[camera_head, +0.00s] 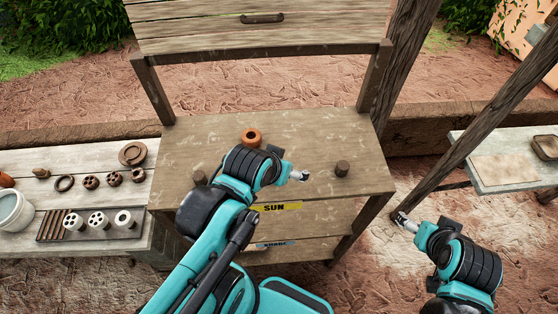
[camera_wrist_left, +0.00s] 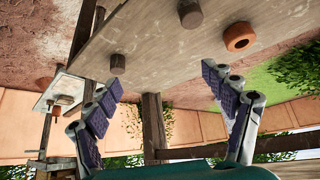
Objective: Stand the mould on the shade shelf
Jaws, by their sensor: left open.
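The stand in the middle has a top board labelled SUN (camera_head: 276,207) and a lower shade shelf (camera_head: 308,250) labelled SHADE. I cannot tell for sure which thing is the mould; a brown hollow piece (camera_head: 545,147) lies on the pale table at right. My left gripper (camera_head: 298,175) is over the top board, between two dark round pegs (camera_head: 342,168) (camera_head: 199,177). In the left wrist view its fingers (camera_wrist_left: 162,78) are spread and empty. My right gripper (camera_head: 403,221) is low at right, over the ground; its fingers are too small to read.
An orange pierced piece (camera_head: 251,137) sits on the top board and shows in the wrist view (camera_wrist_left: 238,36). The left bench (camera_head: 28,165) holds rings, pierced discs and a pale bucket (camera_head: 14,210). The right table (camera_head: 488,178) stands beyond a slanted post (camera_head: 470,150). My left arm hides part of the shade shelf.

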